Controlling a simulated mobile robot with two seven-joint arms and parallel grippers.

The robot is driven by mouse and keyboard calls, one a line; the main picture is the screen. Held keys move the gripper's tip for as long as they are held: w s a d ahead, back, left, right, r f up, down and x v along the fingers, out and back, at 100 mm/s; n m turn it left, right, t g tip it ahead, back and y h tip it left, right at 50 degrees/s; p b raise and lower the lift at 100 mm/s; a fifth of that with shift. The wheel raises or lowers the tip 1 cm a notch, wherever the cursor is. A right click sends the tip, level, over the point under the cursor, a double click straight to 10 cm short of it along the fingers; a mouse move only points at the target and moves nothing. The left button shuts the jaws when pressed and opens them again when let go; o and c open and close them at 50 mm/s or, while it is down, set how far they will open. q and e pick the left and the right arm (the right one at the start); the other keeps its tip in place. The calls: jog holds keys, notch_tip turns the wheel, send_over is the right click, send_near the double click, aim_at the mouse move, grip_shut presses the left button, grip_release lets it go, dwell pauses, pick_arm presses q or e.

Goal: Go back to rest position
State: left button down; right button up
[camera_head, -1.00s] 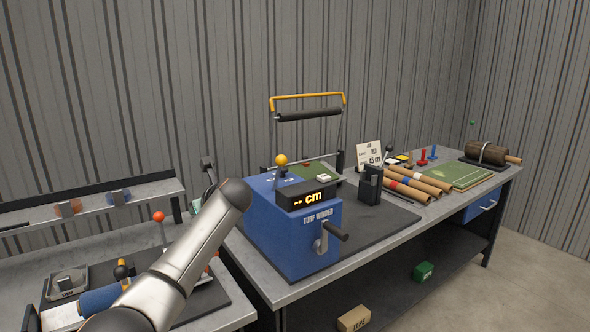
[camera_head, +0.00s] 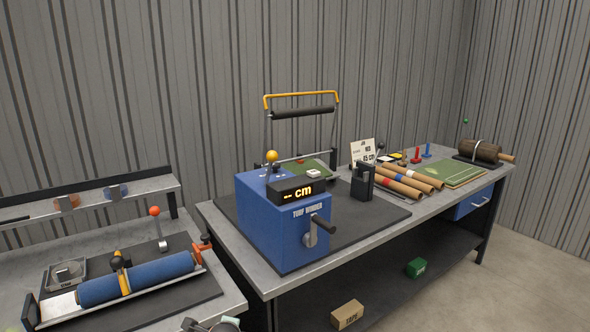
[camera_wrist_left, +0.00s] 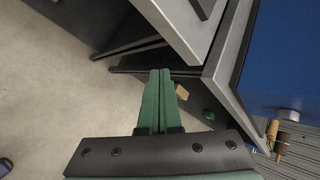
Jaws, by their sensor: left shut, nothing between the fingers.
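My left gripper (camera_wrist_left: 160,76) shows in the left wrist view, its two green fingers pressed together with nothing between them. It points past the table edges, with floor to its left and table corners above and to its right. In the head view its arm no longer crosses the scene; only a small grey and green piece shows at the bottom edge, and I cannot tell which part it is. My right gripper is in neither view.
The blue turf winder (camera_head: 281,226) stands on the right table (camera_head: 262,275). A blue roll (camera_head: 150,277) lies in a holder on the left table. Cardboard tubes (camera_head: 405,184) lie farther back. A tape box (camera_head: 347,315) and a green box (camera_head: 416,267) are below.

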pick_arm(q)
jog(key=s+d+f+n+h, duration=0.1)
jog(key=s+f+n, duration=0.4)
jog(key=s, duration=0.4)
jog(key=s+f+n+h, duration=0.2)
jog(key=s+f+n, duration=0.1)
jog(key=s+f, duration=0.5)
jog(key=s+a+r+n+h, duration=0.1)
jog(key=s+n, duration=0.8)
jog(key=s, duration=0.9)
jog(key=shift+s+a+r+n+t, duration=0.2)
jog(key=shift+s+r+n+t, duration=0.15)
jog(key=shift+r, duration=0.35)
